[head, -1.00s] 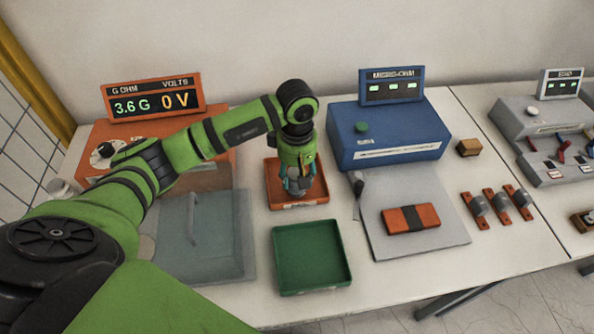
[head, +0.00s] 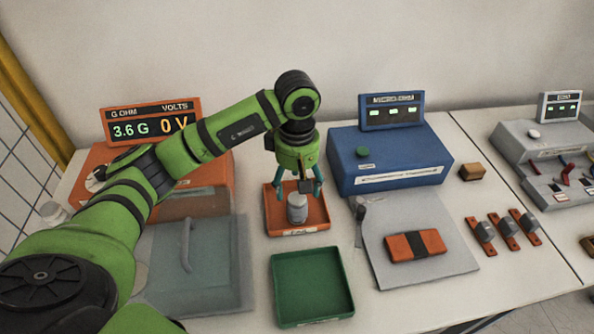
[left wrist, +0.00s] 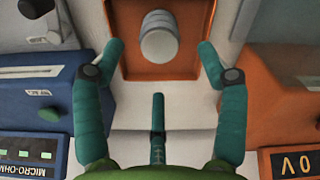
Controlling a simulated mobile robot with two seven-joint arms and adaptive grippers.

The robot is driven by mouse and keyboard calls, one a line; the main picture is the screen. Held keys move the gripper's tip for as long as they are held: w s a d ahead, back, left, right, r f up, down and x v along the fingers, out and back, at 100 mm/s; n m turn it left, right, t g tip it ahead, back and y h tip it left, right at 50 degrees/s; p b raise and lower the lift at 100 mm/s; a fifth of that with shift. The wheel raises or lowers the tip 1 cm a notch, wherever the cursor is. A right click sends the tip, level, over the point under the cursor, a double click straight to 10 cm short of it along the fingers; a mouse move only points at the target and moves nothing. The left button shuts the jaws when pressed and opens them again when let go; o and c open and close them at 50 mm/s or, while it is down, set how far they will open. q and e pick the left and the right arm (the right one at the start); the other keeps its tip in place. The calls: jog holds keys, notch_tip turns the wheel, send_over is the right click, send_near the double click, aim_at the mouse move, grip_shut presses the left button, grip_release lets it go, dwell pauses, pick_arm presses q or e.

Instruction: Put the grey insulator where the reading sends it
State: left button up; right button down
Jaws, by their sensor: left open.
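The grey insulator (head: 297,208) stands upright in the orange tray (head: 318,222), and it also shows in the left wrist view (left wrist: 158,36). My left gripper (head: 297,190) is open above it, with its fingers apart and nothing between them. In the left wrist view the fingertips (left wrist: 160,48) lie either side of the insulator without touching it. The orange meter's display (head: 152,123) reads 3.6 G under G OHM and 0 V under VOLTS. The green tray (head: 312,287) stands empty in front of the orange tray. My right gripper is not in view.
A clear lidded box (head: 215,262) stands left of the trays. The blue micro-ohm meter (head: 388,160) is at the back, with an orange and black block (head: 415,246) on a grey plate before it. Several small clamps and a grey instrument (head: 560,150) are at the right.

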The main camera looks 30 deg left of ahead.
pick_arm(q)
notch_tip(320, 180, up, 6)
jog(key=shift+b, duration=0.45)
